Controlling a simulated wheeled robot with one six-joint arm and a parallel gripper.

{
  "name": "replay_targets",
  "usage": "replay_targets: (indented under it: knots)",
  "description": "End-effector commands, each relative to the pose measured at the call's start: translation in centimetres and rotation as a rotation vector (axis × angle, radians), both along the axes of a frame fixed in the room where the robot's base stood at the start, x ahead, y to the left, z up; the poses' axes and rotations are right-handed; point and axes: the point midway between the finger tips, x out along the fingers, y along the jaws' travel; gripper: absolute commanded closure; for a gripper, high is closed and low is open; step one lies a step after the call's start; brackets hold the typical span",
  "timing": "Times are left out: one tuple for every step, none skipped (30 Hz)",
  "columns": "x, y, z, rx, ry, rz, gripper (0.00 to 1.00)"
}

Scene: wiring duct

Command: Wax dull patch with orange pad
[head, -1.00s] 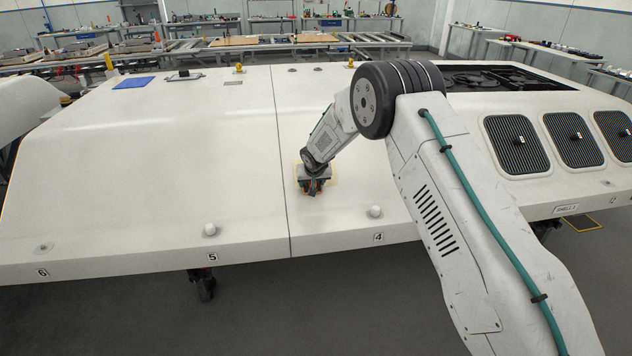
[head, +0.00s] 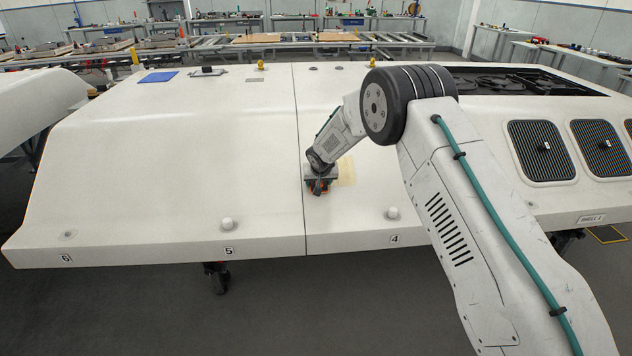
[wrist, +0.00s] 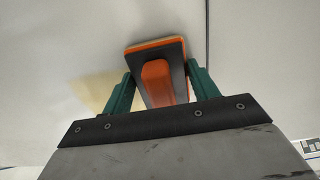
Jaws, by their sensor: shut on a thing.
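My gripper (wrist: 153,88) is shut on the orange pad (wrist: 158,48), its green fingers on either side of the pad's orange grip. The pad has a dark backing plate and an orange rim. It is at the white shell's surface; whether it presses on it I cannot tell. In the head view my gripper (head: 319,188) is just right of the seam, in the section marked 4. A yellowish dull patch (head: 347,171) shows right of the gripper; it also shows left of the pad in the wrist view (wrist: 92,92). My wrist hides part of the patch.
The white shell (head: 180,130) has a dark seam (head: 299,130). White knobs (head: 227,224) (head: 392,213) stand near its front edge. A blue cloth (head: 158,77) and yellow fittings (head: 261,64) lie at the back. Black grilles (head: 541,150) are at right.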

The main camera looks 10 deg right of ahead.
Motion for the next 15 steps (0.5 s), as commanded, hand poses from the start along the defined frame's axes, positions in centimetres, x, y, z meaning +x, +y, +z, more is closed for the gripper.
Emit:
replay_targets:
  knots:
    - [0.0, -0.7, 0.0, 0.000, 0.001, -0.001, 0.63]
    - [0.0, -1.0, 0.0, -0.001, 0.001, -0.002, 0.63]
    - [0.0, -1.2, 0.1, -0.001, 0.001, -0.003, 0.63]
    - [0.0, -1.3, 0.0, 0.000, 0.001, -0.001, 0.63]
    - [0.0, -1.4, 0.1, 0.000, 0.001, -0.001, 0.63]
    - [0.0, -1.5, 0.0, 0.000, 0.001, -0.001, 0.63]
    - [0.0, -1.6, 0.0, -0.001, 0.001, -0.001, 0.63]
    - [0.0, -1.8, 0.0, 0.000, 0.001, -0.001, 0.63]
    - [0.0, -2.1, 0.0, 0.000, 0.001, -0.001, 0.63]
    - [0.0, -2.4, 0.0, 0.000, 0.001, -0.002, 0.63]
    - [0.0, -2.7, 0.0, 0.000, 0.000, -0.001, 0.63]
    - [0.0, -3.1, -0.1, 0.000, 0.000, -0.001, 0.63]
    - [0.1, -3.5, -0.1, 0.001, 0.000, -0.003, 0.63]
    - [0.1, -3.8, -0.1, 0.001, 0.000, -0.003, 0.63]
    - [0.1, -4.1, -0.2, 0.000, 0.001, -0.001, 0.63]
